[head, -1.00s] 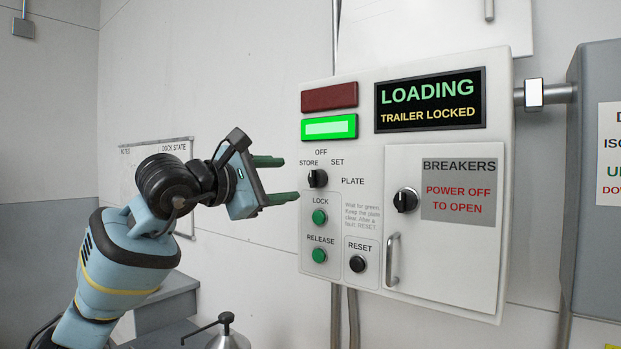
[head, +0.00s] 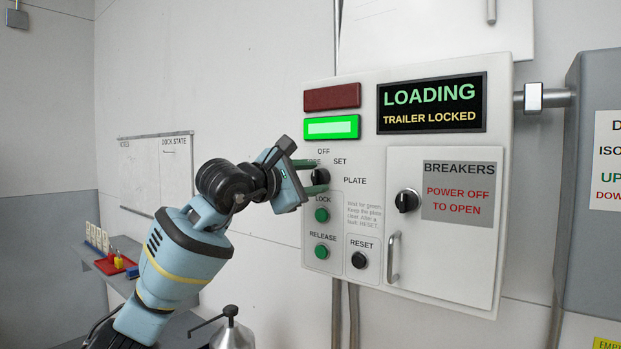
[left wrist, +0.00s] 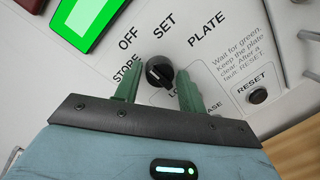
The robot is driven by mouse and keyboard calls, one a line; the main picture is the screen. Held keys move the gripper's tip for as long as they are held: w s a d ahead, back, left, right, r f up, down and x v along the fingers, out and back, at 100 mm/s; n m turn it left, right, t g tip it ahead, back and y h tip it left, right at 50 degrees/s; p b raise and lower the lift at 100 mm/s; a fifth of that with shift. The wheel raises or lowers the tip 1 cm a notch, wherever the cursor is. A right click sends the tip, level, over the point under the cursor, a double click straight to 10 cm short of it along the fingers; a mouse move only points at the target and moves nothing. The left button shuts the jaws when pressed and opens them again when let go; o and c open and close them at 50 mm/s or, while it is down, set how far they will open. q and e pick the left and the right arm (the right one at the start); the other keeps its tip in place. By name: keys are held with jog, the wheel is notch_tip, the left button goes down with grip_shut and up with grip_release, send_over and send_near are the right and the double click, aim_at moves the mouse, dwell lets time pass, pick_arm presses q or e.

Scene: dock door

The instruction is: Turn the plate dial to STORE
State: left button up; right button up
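The plate dial (head: 320,176) is a black knob on the white control panel (head: 345,275), below the labels STORE, OFF and SET. It also shows in the left wrist view (left wrist: 160,71), with a pale pointer mark on its upper-left side there; I cannot tell its exact setting. My left gripper (head: 314,176) is at the dial, and its green fingers partly cover the STORE label in the head view. In the left wrist view the gripper (left wrist: 160,80) is open, one finger on each side of the dial, with gaps visible. My right gripper is not in view.
LOCK (head: 322,215) and RELEASE (head: 321,252) green buttons and a black RESET button (head: 359,260) sit below the dial. The breaker door (head: 460,260) with its own knob (head: 407,201) and handle is to the right. The display (head: 432,103) reads LOADING, TRAILER LOCKED.

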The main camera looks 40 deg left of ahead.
pick_arm(q)
jog(key=c, duration=0.6)
